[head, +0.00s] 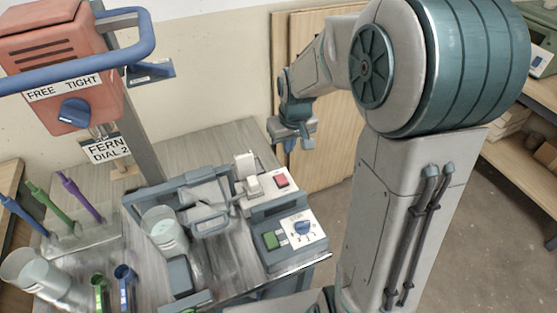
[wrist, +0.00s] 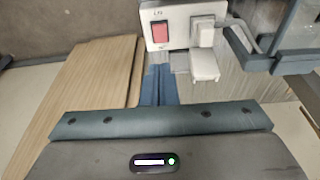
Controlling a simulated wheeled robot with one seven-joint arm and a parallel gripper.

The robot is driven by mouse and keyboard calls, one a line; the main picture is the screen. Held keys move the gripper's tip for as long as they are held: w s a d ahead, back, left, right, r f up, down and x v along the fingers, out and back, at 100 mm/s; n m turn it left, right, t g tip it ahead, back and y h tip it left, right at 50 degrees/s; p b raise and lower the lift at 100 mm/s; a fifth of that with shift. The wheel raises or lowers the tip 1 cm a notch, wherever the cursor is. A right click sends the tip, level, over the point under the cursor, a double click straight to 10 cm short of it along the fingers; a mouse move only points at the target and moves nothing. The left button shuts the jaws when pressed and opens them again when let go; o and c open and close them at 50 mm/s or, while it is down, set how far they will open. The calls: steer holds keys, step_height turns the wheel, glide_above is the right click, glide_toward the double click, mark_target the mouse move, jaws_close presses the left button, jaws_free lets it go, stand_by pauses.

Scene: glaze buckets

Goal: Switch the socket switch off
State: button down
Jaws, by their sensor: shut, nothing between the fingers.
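The socket (head: 268,188) is a white plate on the right part of the workbench, with a red rocker switch (head: 281,181) and a white plug (head: 251,181) to its left. In the wrist view, the socket plate (wrist: 181,14) is at the top, with the red switch (wrist: 160,31) left of the plug (wrist: 204,64). My gripper (head: 300,146) is shut and empty, above and behind the socket in the head view, apart from it. Its blue fingers (wrist: 156,75) point toward the plate below the switch in the wrist view. Which way the rocker is pressed I cannot tell.
A control box (head: 292,242) with a green button and blue dial stands in front of the socket. A grey-blue frame with a bucket (head: 164,230) is to its left. A red dial box (head: 62,60) on a post is at upper left. A wooden panel (head: 318,155) leans behind.

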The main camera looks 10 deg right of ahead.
steer(key=w+f, duration=0.3)
steer(key=shift+w+f, duration=0.1)
steer(key=shift+f, duration=0.25)
glide_above(282, 180)
steer(key=f, duration=1.2)
steer(key=shift+s+p, duration=0.25)
steer(key=shift+p, duration=0.1)
steer(key=shift+s+d+f, duration=0.1)
steer(key=shift+f, duration=0.75)
steer(key=shift+f, duration=0.1)
